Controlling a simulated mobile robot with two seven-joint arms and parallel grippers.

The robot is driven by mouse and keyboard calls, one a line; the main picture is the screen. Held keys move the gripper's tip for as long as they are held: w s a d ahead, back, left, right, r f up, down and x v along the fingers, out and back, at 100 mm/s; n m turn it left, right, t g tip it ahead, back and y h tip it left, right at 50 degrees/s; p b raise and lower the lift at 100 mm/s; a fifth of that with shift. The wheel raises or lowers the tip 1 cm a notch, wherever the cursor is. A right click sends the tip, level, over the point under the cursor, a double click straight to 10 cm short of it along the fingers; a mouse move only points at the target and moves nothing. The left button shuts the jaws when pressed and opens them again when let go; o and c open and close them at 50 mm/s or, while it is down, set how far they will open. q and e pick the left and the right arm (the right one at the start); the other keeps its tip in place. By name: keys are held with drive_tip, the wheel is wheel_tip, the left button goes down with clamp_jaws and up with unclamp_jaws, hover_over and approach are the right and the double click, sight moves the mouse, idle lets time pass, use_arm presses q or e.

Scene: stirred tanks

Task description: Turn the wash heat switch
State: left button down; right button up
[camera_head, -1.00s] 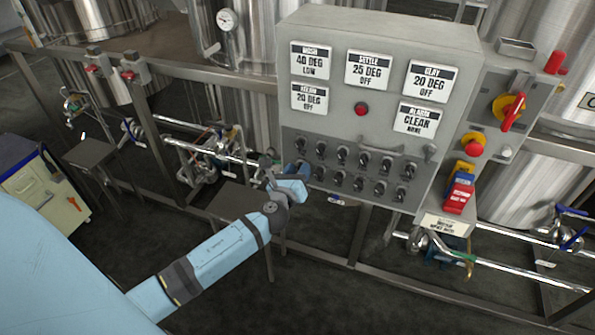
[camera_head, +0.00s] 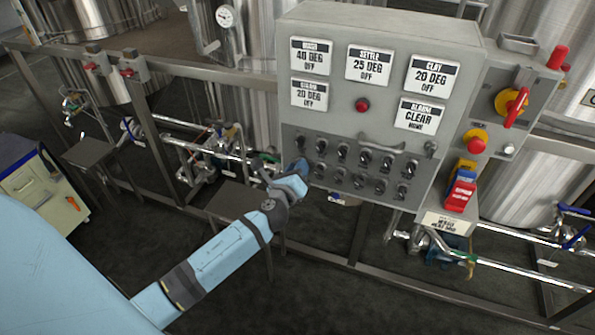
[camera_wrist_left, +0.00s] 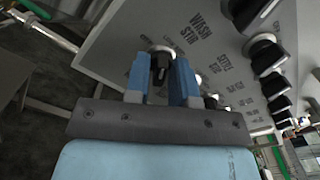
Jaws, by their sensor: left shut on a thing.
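The grey control panel (camera_head: 340,110) has two rows of black rotary switches. My left gripper (camera_head: 299,170) is at the left end of the lower row and hides the switch there in the head view. In the left wrist view its two blue fingers (camera_wrist_left: 164,72) are shut on a black switch (camera_wrist_left: 160,64), one on each side. That switch's name label cannot be read. A "WASH STIR" label (camera_wrist_left: 196,32) is beside it, near another switch. The wash display (camera_head: 310,57) reads 40 DEG OFF. My right gripper is not in view.
Settle (camera_head: 369,65) and clay (camera_head: 433,78) displays also read OFF; the alarm display reads CLEAR. Neighbouring switches stand close to the fingers. To the right are a red emergency button (camera_head: 475,143) and a red-handled isolator (camera_head: 513,105). Pipes and a stand lie below.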

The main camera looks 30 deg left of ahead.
use_arm(q)
drive_tip(key=shift+n+b, duration=0.55)
drive_tip(key=shift+n, duration=1.75)
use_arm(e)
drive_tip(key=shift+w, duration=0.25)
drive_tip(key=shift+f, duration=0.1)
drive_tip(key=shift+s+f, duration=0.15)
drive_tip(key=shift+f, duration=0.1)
use_arm(q)
drive_tip(key=c, duration=1.2)
unclamp_jaws()
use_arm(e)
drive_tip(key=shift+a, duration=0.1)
